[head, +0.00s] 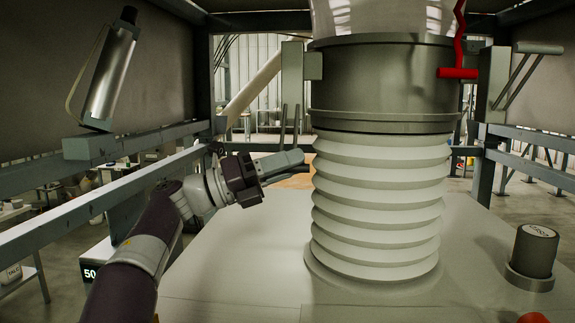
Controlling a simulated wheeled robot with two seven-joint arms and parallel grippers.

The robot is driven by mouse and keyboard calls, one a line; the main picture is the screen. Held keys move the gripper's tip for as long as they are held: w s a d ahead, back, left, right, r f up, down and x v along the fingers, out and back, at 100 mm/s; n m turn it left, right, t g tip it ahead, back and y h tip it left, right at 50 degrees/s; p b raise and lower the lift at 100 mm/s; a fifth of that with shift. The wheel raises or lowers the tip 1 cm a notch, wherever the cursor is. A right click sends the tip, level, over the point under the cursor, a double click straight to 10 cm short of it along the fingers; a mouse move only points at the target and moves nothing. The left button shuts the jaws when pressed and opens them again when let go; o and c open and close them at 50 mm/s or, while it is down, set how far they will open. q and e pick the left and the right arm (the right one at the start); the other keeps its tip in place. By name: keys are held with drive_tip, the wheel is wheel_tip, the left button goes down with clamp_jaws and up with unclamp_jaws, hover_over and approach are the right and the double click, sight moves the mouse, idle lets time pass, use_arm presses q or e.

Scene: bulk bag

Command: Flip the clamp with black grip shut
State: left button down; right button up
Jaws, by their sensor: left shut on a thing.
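A toggle clamp (292,75) is mounted on the left of the grey metal collar (380,85). Its two thin rods point down to a bar-shaped grip (282,161), which looks grey-green here rather than black. My left gripper (260,170) is shut on the left end of this grip, and its fingers hide that end. A second clamp (496,80) is on the right of the collar. Its rods slant up and right to a similar grip (539,48), which nothing touches. I do not see my right gripper.
A ribbed white sleeve (378,200) stands under the collar on a pale deck (230,270). A red handle (458,73) hangs at the collar's right. A dark cylinder (536,250) stands at right.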

use_arm(q)
drive_tip(key=shift+w+f, duration=0.2)
drive_tip(key=shift+f, duration=0.05)
idle(0.3)
drive_tip(key=c, duration=1.1)
unclamp_jaws()
drive_tip(key=shift+w, duration=0.1)
drive_tip(key=shift+a+f+b, duration=0.2)
drive_tip(key=shift+a+b, duration=0.1)
drive_tip(key=shift+a, duration=0.1)
drive_tip(key=b+v, duration=0.2)
drive_tip(key=v, duration=1)
